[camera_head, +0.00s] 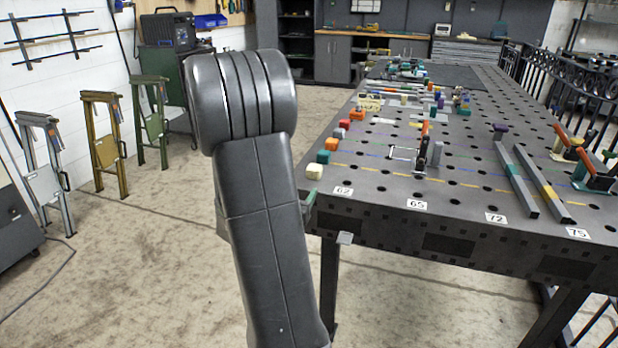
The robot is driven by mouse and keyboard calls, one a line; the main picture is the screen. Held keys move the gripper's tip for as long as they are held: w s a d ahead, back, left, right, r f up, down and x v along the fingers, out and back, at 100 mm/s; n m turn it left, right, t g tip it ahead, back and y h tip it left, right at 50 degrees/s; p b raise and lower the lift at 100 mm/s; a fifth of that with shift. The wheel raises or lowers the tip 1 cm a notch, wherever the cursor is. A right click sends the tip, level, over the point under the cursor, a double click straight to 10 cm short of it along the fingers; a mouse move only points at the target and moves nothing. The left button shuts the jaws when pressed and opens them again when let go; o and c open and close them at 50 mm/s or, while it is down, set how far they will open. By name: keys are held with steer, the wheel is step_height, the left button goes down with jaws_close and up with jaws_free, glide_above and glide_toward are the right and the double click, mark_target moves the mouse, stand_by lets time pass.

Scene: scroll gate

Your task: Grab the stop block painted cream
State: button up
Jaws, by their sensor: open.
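The cream stop block (314,171) is a small pale cube at the near left corner of the dark perforated welding table (385,215). It sits at the near end of a row of coloured blocks along the table's left edge. A teal block (323,157) is just behind it, then an orange block (331,144). The cream block's top and front are visible, and nothing touches it. My arm rises in the middle of the view, left of the block. My gripper is not visible; my arm may hide it.
Two long steel bars (515,180) lie on the table's right part. An orange-handled clamp (424,147) stands mid-table; another (590,170) is at the right edge. Folding stands (103,140) line the left wall. The floor left of the table is clear.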

mark_target(312, 171)
steer(key=x, duration=0.8)
steer(key=shift+w+d+r, duration=0.1)
steer(key=shift+w+d, duration=0.05)
steer(key=shift+w, duration=0.05)
steer(key=shift+x, duration=2.7)
steer(key=shift+d, duration=0.1)
steer(key=shift+c, duration=0.4)
steer(key=c, duration=1.2)
steer(key=shift+o, duration=0.2)
steer(key=shift+r, duration=0.1)
